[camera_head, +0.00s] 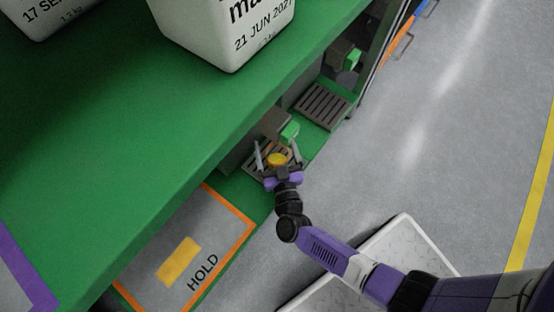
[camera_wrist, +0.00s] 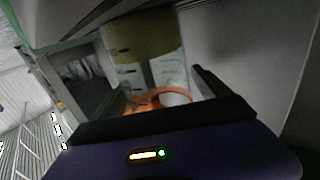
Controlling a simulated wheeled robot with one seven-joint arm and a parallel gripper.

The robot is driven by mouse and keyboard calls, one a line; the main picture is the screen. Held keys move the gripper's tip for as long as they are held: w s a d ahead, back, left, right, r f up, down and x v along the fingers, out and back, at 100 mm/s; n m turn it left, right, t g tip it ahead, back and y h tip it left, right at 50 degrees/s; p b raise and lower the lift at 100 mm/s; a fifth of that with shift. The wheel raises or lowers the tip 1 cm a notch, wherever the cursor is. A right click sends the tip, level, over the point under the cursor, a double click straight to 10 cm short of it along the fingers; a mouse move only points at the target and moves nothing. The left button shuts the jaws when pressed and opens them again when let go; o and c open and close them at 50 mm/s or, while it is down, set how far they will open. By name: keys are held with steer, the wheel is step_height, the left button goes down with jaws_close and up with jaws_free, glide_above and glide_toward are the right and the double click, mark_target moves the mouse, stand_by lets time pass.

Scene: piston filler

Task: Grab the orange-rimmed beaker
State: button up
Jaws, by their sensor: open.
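The orange-rimmed beaker (camera_wrist: 168,91) shows in the wrist view as an orange ring with a pale, see-through body, just past my gripper's palm and between the fingers. In the head view, a small yellow-orange round thing (camera_head: 277,159) sits between the fingers; I cannot tell whether it is the beaker. My gripper (camera_head: 277,150) is open, with its two fingers spread apart at the slatted grate by a filler station. I cannot tell whether either finger touches the beaker. The beaker's lower part is hidden by my palm.
A yellowish block (camera_wrist: 142,35) hangs close above the beaker. A green counter (camera_head: 130,130) with white tubs (camera_head: 222,45) overhangs to the left. Another slatted grate (camera_head: 323,105) lies farther back. The grey floor (camera_head: 440,150) at right is open.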

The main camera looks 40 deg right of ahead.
steer(key=c, duration=1.6)
steer(key=shift+c, duration=0.2)
steer(key=shift+r, duration=0.15)
